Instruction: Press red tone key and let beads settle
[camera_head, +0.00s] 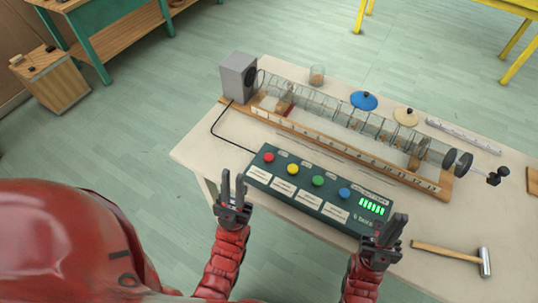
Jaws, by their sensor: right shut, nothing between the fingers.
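The red tone key (269,157) is the leftmost round button on the dark green console (312,207). Yellow, green and blue buttons follow to its right. A long clear segmented tube (330,112) lies on a wooden base behind the console, with brownish material in several places that may be the beads. My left gripper (233,178) is at the console's front left corner, in front of and left of the red key, fingers apart and empty. My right gripper (391,222) is at the console's right end, shut and empty. Neither gripper appears to be on a button.
A grey speaker box (238,77) stands at the tube's left end, with a black cable to the console. A hammer (460,256) lies at the table's right front. A small jar (317,75), blue lid (364,100) and cream lid (406,116) sit behind the tube.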

